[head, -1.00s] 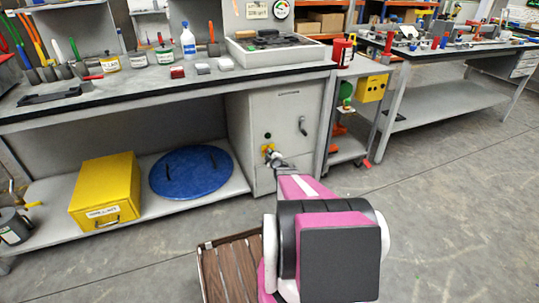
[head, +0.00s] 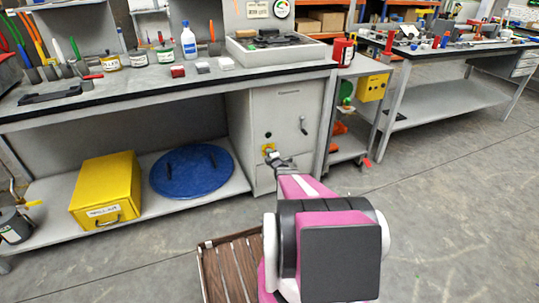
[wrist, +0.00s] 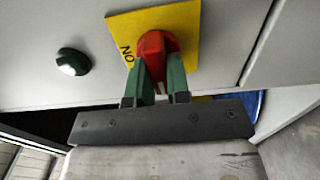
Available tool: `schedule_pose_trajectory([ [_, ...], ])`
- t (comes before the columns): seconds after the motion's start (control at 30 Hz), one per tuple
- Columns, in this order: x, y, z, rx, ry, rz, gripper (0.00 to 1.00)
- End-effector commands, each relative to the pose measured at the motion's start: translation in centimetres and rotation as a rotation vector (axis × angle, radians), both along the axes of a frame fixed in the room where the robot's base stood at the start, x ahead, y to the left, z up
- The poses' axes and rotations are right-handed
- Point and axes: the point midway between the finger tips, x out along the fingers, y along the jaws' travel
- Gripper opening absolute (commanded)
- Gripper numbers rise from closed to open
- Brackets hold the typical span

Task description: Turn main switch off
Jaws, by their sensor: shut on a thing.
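The main switch is a red knob (wrist: 154,46) on a yellow plate (wrist: 181,24) fixed to the grey cabinet front, with the letters "NO" showing sideways at the plate's left. In the head view the yellow plate (head: 268,149) sits low on the cabinet door under the bench. My gripper (wrist: 160,72) is shut on the red knob, its green fingers on either side of it. In the head view my gripper (head: 272,157) reaches the plate and hides most of the knob.
A dark round button (wrist: 72,62) is left of the plate in the wrist view. The grey cabinet (head: 288,110) also has a handle (head: 303,125). A yellow box (head: 105,190) and a blue disc (head: 192,174) lie on the lower shelf. The floor to the right is clear.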

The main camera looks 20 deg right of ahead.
Motion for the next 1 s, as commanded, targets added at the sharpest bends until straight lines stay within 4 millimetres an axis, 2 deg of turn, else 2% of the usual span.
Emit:
schedule_pose_trajectory([
  [0.33,-0.1,0.0,-0.1,-0.006,0.004,0.0,0.0],
  [0.37,-0.1,0.0,-0.1,-0.006,0.004,-0.001,0.23],
  [0.4,-0.1,0.0,-0.1,-0.006,0.004,-0.001,0.36],
  [0.43,-0.1,0.0,-0.1,-0.006,0.004,-0.001,0.43],
  [0.77,-0.2,0.0,0.0,-0.004,0.002,0.0,0.43],
  [1.0,-2.2,0.0,0.1,-0.003,0.002,0.0,0.43],
])
